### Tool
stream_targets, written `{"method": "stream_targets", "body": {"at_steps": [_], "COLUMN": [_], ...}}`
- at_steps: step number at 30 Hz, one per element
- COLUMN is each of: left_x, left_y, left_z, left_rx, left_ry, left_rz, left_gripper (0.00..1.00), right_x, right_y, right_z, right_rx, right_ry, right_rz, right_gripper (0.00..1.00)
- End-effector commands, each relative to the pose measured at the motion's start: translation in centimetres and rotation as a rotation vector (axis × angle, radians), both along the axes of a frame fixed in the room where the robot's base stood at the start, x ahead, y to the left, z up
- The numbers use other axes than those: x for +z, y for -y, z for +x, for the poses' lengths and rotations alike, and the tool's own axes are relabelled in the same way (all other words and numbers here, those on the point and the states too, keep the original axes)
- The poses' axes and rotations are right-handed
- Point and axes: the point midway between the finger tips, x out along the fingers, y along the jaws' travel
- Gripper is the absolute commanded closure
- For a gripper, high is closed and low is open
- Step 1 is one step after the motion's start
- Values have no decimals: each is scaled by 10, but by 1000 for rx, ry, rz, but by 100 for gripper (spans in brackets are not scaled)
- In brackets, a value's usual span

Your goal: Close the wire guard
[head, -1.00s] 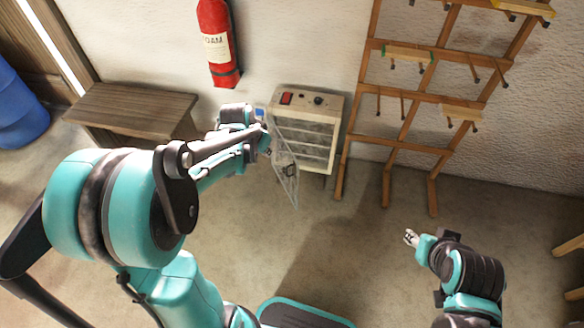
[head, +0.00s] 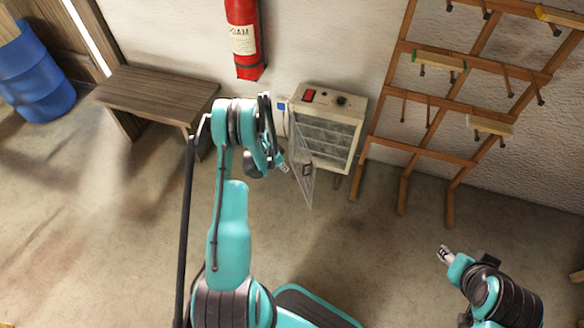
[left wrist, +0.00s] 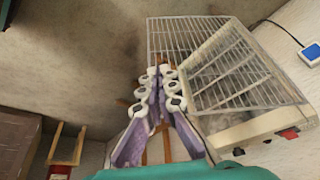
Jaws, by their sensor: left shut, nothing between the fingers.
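The wire guard (head: 304,177) is a thin wire mesh panel with a small dark latch, standing open at the left side of the cream heater (head: 330,122). In the left wrist view the guard (left wrist: 175,40) stands out from the heater (left wrist: 245,128), which has wire bars across its front. My left gripper (head: 284,166) is shut and empty, just left of the guard in the head view. In the left wrist view its fingertips (left wrist: 160,72) overlap the guard's lower edge; I cannot tell whether they touch it. My right gripper (head: 446,254) is away at the lower right, its jaws too small to judge.
A wooden bench (head: 157,92) and a blue barrel (head: 38,75) stand to the left. A wooden rack (head: 408,140) leans close on the heater's right. The floor (head: 360,250) in front is clear.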

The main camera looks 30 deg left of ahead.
Motion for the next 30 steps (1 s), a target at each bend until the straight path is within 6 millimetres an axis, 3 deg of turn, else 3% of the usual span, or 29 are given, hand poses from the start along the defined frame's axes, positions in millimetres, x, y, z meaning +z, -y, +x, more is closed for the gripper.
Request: {"method": "stream_targets", "body": {"at_steps": [12,21,30], "left_x": [-84,-82,-80], "left_y": [15,32,34], "left_z": [28,60,64], "left_rx": [-2,0,0], "left_ry": [-1,0,0], "left_rz": [1,1,1], "left_gripper": [100,100,100], "right_x": [-37,-49,-49], "right_y": [0,0,0], "right_z": [0,0,0], "right_rx": [0,0,0], "right_ry": [0,0,0], "right_rz": [0,0,0], "right_gripper": [60,60,60]}}
